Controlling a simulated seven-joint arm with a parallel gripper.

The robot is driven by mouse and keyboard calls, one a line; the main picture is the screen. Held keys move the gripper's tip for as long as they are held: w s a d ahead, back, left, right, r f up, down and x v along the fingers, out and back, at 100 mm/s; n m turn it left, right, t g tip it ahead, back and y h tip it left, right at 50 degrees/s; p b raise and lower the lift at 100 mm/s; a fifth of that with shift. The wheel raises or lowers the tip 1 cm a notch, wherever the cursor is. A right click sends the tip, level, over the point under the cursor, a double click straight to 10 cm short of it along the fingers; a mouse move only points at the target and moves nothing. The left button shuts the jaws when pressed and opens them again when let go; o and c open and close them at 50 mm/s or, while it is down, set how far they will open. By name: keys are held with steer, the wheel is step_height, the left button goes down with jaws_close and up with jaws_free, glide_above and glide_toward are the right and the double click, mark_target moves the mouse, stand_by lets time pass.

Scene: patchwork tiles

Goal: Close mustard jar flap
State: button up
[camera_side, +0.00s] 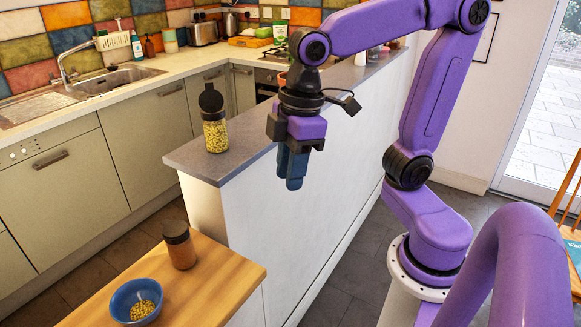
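A clear jar (215,136) full of yellow pieces stands upright on the end of the grey counter ledge. I take it to be the mustard jar. Its round black flap (210,97) is open and stands up above the rim. My gripper (291,182), with blue fingers pointing down, hangs to the right of the jar, clearly apart from it. The two fingers overlap in this view, so any gap between them is hidden. No object shows in them.
The ledge (248,137) between jar and gripper is clear. A sink (118,80) and toaster (202,32) line the back counter.

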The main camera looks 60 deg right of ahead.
steer(key=m+t+y, duration=0.4)
steer(key=t+y, duration=0.8)
glide_toward(209, 84)
steer(key=x, duration=1)
